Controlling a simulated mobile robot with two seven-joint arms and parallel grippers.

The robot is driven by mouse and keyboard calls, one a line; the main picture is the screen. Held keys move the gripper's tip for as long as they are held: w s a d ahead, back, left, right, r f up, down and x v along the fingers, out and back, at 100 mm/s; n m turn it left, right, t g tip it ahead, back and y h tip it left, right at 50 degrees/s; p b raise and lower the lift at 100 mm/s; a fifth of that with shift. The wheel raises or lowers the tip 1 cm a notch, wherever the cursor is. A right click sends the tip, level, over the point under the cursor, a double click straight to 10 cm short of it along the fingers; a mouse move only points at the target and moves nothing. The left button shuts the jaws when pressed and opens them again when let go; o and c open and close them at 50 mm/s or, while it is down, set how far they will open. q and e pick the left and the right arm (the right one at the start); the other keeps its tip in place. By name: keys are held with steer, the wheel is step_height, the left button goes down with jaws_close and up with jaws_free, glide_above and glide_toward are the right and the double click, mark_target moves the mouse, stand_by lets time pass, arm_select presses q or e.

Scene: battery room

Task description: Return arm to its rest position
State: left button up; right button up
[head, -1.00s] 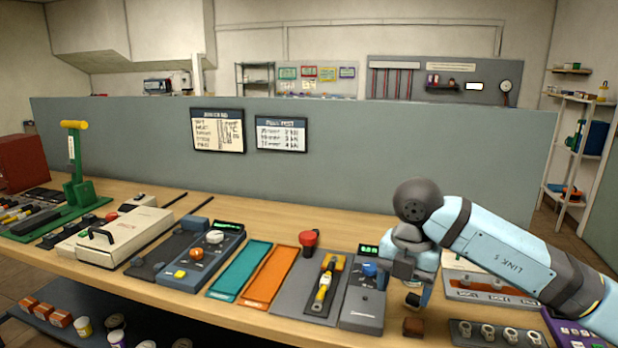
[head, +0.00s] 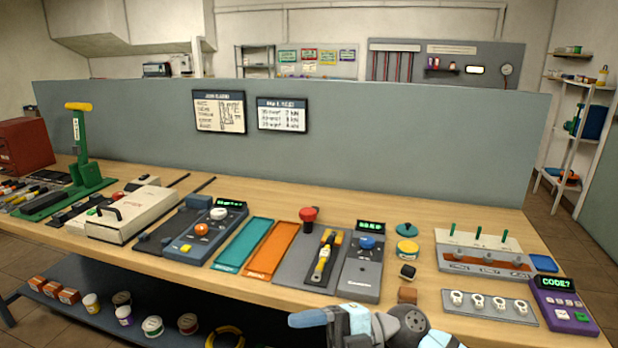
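Part of my light-blue and dark-grey arm shows at the bottom edge, right of centre, in front of the bench (head: 560,258). It is low and clear of the devices behind it. No gripper fingers can be made out on it, and the rest of the arm is cut off by the picture's lower edge. My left arm and its gripper are not in view.
Near the arm stand a grey device with a blue knob (head: 367,270), a small brown block (head: 407,295), a plate with several rings (head: 490,304) and a purple keypad (head: 564,304). A yellow tool (head: 324,258) lies on a grey plate. A grey partition (head: 400,150) stands behind.

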steer(key=w+d+f+m+t+h, duration=0.15)
steer(key=d+f+m+t, duration=0.3)
steer(key=m+t, duration=0.65)
steer(key=w+d+f+m+t+h, duration=0.1)
steer(key=d+f+m+t+h, duration=0.3)
steer(key=m+t, duration=0.7)
steer(key=s+d+f+m+g+h, duration=0.2)
steer(key=s+d+f+h, duration=0.15)
steer(key=f, duration=0.35)
steer(key=s+d+f+m+g+h, duration=0.2)
steer(key=s+d+f+m+h, duration=0.1)
steer(key=s+f, duration=0.3)
steer(key=s+d+f+m+g+h, duration=0.2)
steer(key=s+d+f+h, duration=0.15)
steer(key=f, duration=0.45)
arm_select(q)
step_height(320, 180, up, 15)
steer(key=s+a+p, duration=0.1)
steer(key=p, duration=1.9)
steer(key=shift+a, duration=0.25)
arm_select(e)
step_height(320, 180, up, 15)
steer(key=s+d, duration=0.1)
steer(key=shift+s+d+f, duration=0.15)
steer(key=shift+s+d, duration=0.15)
steer(key=shift+s, duration=0.1)
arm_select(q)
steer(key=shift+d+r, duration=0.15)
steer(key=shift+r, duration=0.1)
